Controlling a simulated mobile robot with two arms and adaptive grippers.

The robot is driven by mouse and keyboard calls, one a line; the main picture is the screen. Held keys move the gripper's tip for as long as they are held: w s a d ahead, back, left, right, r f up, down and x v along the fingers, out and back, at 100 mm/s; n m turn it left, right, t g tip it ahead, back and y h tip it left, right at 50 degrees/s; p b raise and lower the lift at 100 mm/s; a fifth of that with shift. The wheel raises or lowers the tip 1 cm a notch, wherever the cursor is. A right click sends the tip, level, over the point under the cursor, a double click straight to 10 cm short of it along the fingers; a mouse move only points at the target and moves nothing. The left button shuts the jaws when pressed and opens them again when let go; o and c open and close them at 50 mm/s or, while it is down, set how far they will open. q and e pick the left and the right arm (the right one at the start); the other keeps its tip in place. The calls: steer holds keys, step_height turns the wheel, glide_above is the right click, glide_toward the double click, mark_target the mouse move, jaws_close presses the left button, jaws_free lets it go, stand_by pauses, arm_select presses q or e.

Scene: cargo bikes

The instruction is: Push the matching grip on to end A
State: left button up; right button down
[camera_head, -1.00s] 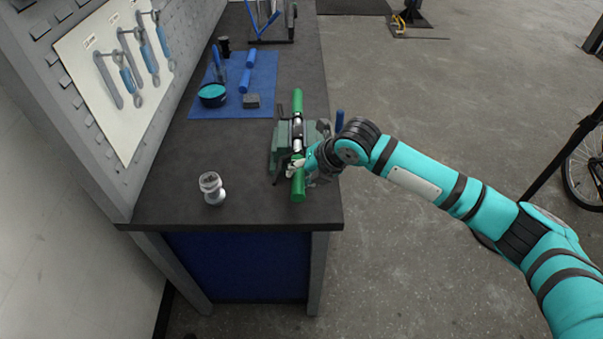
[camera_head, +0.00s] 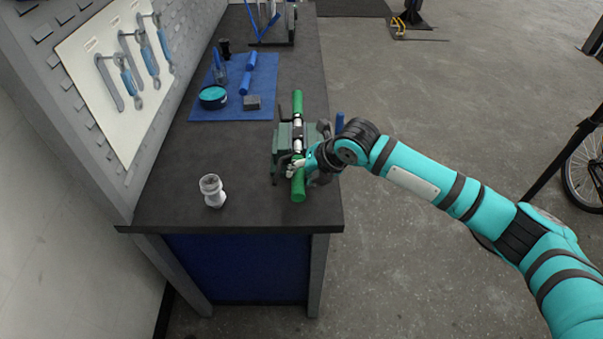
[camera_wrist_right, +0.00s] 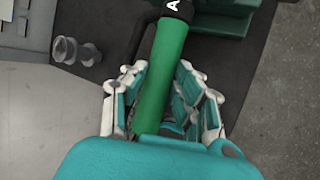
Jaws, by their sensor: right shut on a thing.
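A bar (camera_head: 297,145) is clamped in a green vise (camera_head: 283,150) at the bench's right edge. A green grip (camera_head: 297,102) sits on its far end. Another green grip (camera_head: 299,188) is at its near end, and my right gripper (camera_head: 299,168) is shut on it. In the right wrist view this held grip (camera_wrist_right: 163,75) lies between the fingers of my right gripper (camera_wrist_right: 160,95). Its far end meets a black collar marked A (camera_wrist_right: 176,9); how far it sits over the bar end is hidden. My left gripper is out of view.
A blue mat (camera_head: 262,70) farther back carries blue grips (camera_head: 246,81), a round tin (camera_head: 212,97) and a grey block (camera_head: 252,102). A tool board (camera_head: 115,80) borders the bench's left side. Open floor lies to the right.

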steer(key=c, duration=0.9)
jaws_free()
steer(key=shift+w, duration=0.2)
steer(key=shift+s, duration=0.1)
